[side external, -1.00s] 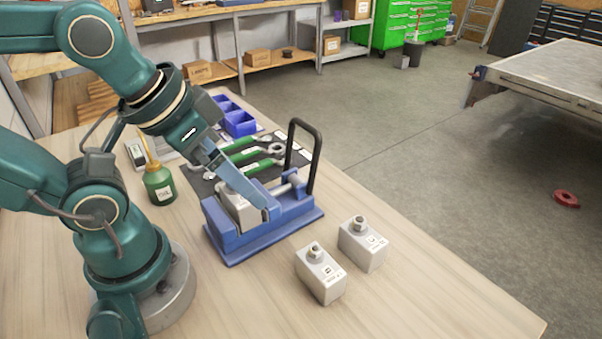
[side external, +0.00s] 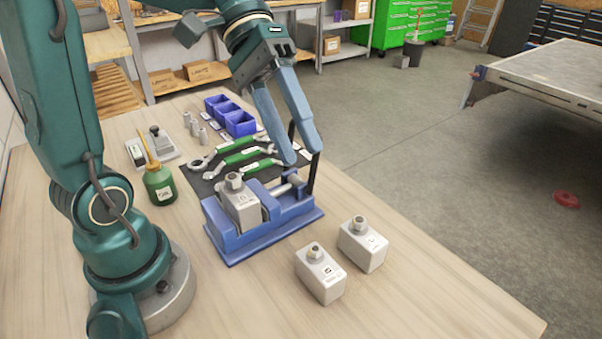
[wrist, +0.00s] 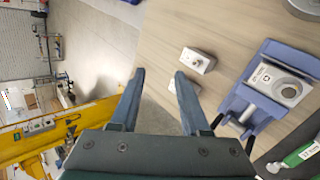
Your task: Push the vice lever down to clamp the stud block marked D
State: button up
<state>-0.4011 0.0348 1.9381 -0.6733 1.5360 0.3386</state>
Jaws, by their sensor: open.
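The blue vice (side external: 232,252) stands on the bench and also shows in the wrist view (wrist: 305,57). A grey stud block (side external: 240,212) with a nut on top sits between its jaws; its label looks like D. Whether the jaws touch it I cannot tell.
Two more stud blocks, one nearer (side external: 320,278) and one farther right (side external: 362,246), stand in front of the vice. Green-handled wrenches (side external: 245,155) lie on a dark mat behind it. A green oil can (side external: 160,186) and blue bins (side external: 238,122) stand farther left and back.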

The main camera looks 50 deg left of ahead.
jog(key=w+a+f+n+t+h, duration=0.3)
jog(key=w+a+n, duration=0.1)
jog(key=a, duration=0.4)
jog(key=w+a+f+n+t+h, duration=0.3)
jog(key=w+a+n, duration=0.1)
jog(key=a, duration=0.4)
jog(key=shift+x, duration=2.7)
jog(key=shift+s+r, duration=0.1)
jog(key=shift+r, duration=0.05)
grip_shut()
jog(key=shift+r, duration=0.1)
